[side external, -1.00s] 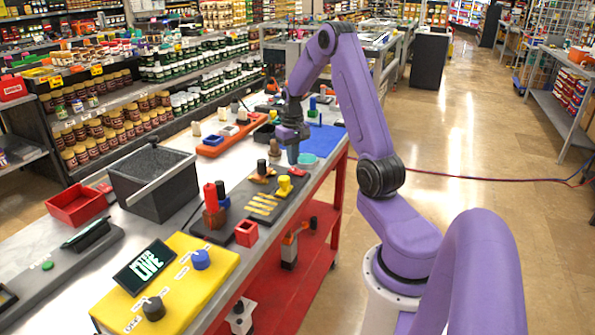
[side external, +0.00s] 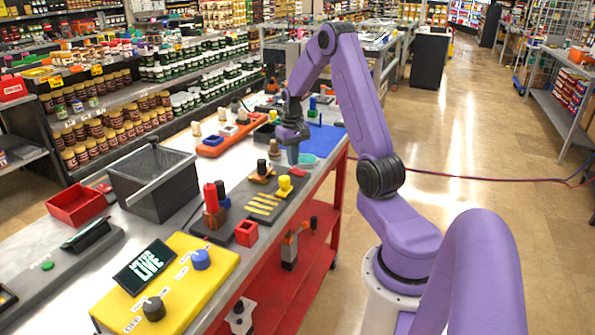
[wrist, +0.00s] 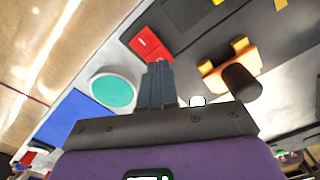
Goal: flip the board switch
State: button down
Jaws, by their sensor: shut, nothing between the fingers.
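A dark board (side external: 236,212) lies on the bench. It carries yellow strips, a yellow knob and a dark knob on an orange base. A small red piece (side external: 298,172) sits at the board's far right end. It looks like the board switch and also shows in the wrist view (wrist: 147,42), with a small pale spot near its lower edge; its lever position cannot be told. My gripper (side external: 292,159) points down near this end of the board. In the wrist view its shut, empty fingers (wrist: 157,68) overlap the red piece's lower edge; contact cannot be told.
In the wrist view, a teal round dish (wrist: 112,92) and a blue mat (wrist: 68,122) lie left of the fingers. The dark knob on its orange base (wrist: 213,79) stands to the right. A yellow panel (side external: 205,262) and a grey bin (side external: 150,190) are farther along the bench.

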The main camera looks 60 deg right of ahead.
aim_at(293, 169)
jog(key=shift+f, duration=0.9)
dwell(0.4)
jog(key=shift+r, duration=3.55)
